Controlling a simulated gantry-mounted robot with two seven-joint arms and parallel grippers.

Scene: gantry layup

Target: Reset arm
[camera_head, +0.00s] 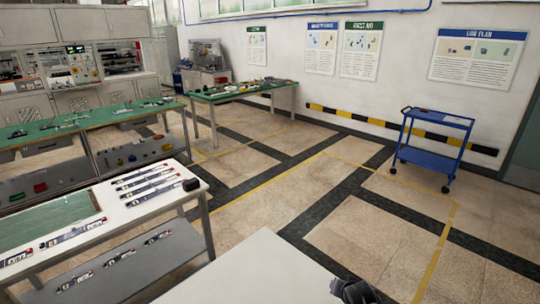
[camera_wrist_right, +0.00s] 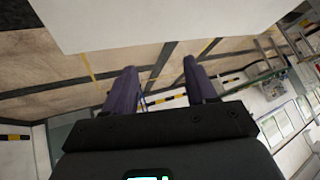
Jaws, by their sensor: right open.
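My right gripper (camera_wrist_right: 161,85) shows in the right wrist view with its two dark fingers apart and nothing between them. A white tabletop (camera_wrist_right: 150,22) fills the upper part of that view, beyond the fingertips and apart from them. In the head view, a dark part of what looks like my right gripper (camera_head: 355,291) shows at the bottom edge, beside the right edge of the white tabletop (camera_head: 250,275). Its fingers cannot be made out there. My left gripper is in neither view.
The visible white tabletop is bare. A white bench (camera_head: 118,212) with tools stands at left, with a grey lower shelf. Green-topped tables (camera_head: 240,91) stand behind. A blue cart (camera_head: 432,140) stands near the right wall. The tiled floor between is open.

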